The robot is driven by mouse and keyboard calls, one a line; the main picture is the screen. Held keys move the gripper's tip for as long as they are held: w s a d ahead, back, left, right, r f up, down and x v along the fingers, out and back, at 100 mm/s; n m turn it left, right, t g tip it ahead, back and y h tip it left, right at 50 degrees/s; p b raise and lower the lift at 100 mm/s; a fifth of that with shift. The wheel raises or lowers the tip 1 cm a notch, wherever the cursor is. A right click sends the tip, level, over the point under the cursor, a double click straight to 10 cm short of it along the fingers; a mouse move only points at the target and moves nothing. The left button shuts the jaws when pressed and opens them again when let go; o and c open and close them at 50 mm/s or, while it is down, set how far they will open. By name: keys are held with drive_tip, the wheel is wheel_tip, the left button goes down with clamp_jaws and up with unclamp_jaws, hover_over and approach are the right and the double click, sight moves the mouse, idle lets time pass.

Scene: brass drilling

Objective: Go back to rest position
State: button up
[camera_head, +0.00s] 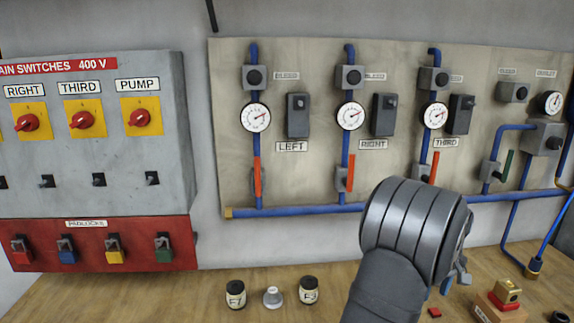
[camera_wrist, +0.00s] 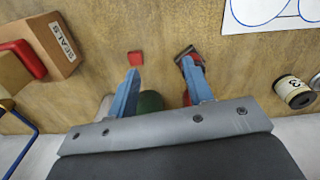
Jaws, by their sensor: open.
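My gripper (camera_wrist: 160,70) shows in the wrist view with two blue fingers spread apart. It is open, with bare wooden bench between the fingertips. A dark green rounded thing (camera_wrist: 151,101) shows lower down between the fingers, partly hidden. I cannot tell whether either touches a finger. In the head view my gripper (camera_head: 457,279) is mostly hidden behind my grey wrist, at lower right in front of the pipe panel.
A SEALS box (camera_wrist: 56,42) stands left in the wrist view. Jars (camera_head: 236,295) (camera_head: 309,290) and a pale knob-like piece (camera_head: 272,298) stand on the bench (camera_head: 130,298). Behind are the gauge panel (camera_head: 300,185) and switch cabinet (camera_head: 100,140). The bench front left is clear.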

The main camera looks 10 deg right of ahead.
drive_tip(key=w+a+n, duration=0.2)
drive_tip(key=w+a, duration=0.3)
drive_tip(key=a, duration=0.5)
drive_tip(key=w+a+n, duration=0.1)
drive_tip(key=w+a, duration=0.4)
drive_tip(key=a, duration=0.5)
drive_tip(key=w+a+n, duration=0.2)
drive_tip(key=a+n, duration=0.1)
drive_tip(key=a, duration=1.8)
drive_tip(key=shift+w, duration=0.2)
drive_tip(key=shift+r, duration=0.1)
drive_tip(key=shift+m, duration=0.7)
drive_tip(key=d, duration=1)
drive_tip(key=shift+d, duration=0.35)
drive_tip(key=s+d+m, duration=0.1)
drive_tip(key=s+d, duration=0.1)
drive_tip(key=d, duration=0.9)
drive_tip(key=shift+m, duration=0.3)
